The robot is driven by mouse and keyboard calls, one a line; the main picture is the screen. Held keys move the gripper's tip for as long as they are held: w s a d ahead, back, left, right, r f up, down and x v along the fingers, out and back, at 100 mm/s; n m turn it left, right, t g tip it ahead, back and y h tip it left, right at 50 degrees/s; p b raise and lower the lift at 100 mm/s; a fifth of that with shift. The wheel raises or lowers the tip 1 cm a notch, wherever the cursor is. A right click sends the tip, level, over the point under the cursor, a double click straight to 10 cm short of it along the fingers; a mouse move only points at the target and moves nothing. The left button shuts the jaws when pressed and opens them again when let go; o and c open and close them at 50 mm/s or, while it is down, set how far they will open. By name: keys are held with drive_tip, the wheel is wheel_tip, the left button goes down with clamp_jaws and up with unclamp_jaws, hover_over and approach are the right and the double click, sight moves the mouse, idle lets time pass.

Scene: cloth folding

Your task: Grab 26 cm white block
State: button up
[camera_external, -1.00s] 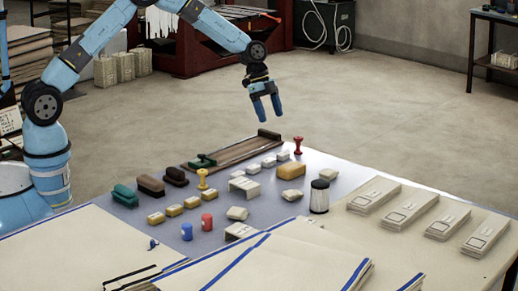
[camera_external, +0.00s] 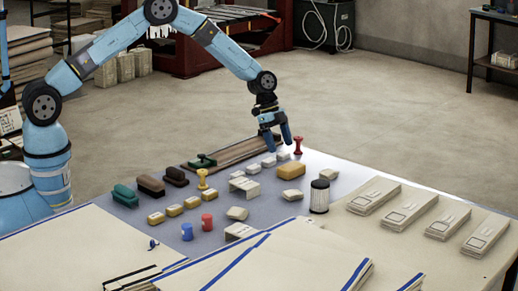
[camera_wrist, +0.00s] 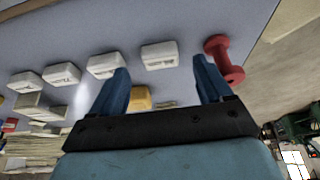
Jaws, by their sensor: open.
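Small white blocks lie in a row on the grey-blue table top; three clear ones in the external view are a near block (camera_external: 253,168), a middle block (camera_external: 268,162) and a far block (camera_external: 283,156). The wrist view shows several in a row, with the rightmost white block (camera_wrist: 159,54) ahead of and between my fingers. No size marking is readable. My gripper (camera_external: 279,147) is open, pointing down over the far end of the row. In the wrist view my gripper (camera_wrist: 160,72) has nothing between its blue fingers that I can see held.
A red spool-shaped piece (camera_external: 298,145) stands right of my gripper, close to the right finger in the wrist view (camera_wrist: 225,60). A yellow block (camera_external: 291,170) and a dark-topped white jar (camera_external: 319,196) stand nearer. A brown board (camera_external: 238,151) lies left.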

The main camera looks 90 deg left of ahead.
sight(283, 153)
drive_tip(key=x, duration=0.3)
drive_tip(key=shift+w+f, duration=0.1)
drive_tip(key=shift+c, duration=0.4)
drive_tip(key=c, duration=1)
